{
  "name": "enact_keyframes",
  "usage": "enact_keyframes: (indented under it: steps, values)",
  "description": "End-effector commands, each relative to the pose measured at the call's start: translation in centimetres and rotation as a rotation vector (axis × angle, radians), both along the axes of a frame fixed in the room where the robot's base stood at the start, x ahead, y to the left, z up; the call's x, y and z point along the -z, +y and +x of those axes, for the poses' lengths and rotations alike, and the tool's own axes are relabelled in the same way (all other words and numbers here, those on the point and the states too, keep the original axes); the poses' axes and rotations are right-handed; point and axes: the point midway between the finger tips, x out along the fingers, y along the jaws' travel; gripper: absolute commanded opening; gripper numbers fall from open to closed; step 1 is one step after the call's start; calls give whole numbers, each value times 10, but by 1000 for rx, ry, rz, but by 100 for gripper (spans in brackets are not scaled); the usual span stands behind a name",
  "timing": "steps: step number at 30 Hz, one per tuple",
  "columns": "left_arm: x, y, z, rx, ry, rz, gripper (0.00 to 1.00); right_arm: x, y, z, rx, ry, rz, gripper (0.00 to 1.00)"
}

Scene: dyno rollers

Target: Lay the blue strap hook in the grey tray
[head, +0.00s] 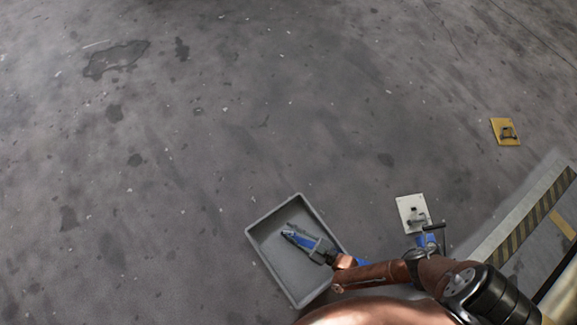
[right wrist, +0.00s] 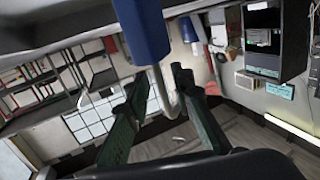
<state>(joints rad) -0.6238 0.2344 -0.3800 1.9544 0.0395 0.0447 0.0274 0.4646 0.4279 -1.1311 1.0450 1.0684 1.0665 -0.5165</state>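The grey tray (head: 262,253) lies tilted in the picture, at the lower middle of the head view. The blue strap hook (head: 301,240) shows over the inside of the tray, at the fingers of my right gripper (head: 311,243). In the right wrist view the blue body of the hook (right wrist: 142,30) comes down from the top edge, and its pale metal hook runs between the dark green fingers (right wrist: 160,82). The fingers stand apart, with gaps visible beside the metal. Whether the hook rests on the tray floor is unclear. My left gripper is not in view.
A white plate (head: 411,206) with small fittings lies right of the tray, beside a T-handled item (head: 434,227). A yellow plate (head: 505,131) lies farther right. A black-and-yellow striped edge (head: 527,220) runs along the lower right. The floor left of the tray is clear.

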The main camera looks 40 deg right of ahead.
Motion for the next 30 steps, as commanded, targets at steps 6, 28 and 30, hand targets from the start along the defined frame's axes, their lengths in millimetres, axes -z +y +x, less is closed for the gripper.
enact_keyframes:
  steps: [6, 28, 30]
  values:
    - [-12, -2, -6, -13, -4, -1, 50, -5, -9, -19, 2, 1, -2, 22]
    - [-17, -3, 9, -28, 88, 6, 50, -7, -30, -69, 0, 0, 0, 22]
    - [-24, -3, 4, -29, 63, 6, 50, -10, -33, -69, 0, -2, -5, 22]
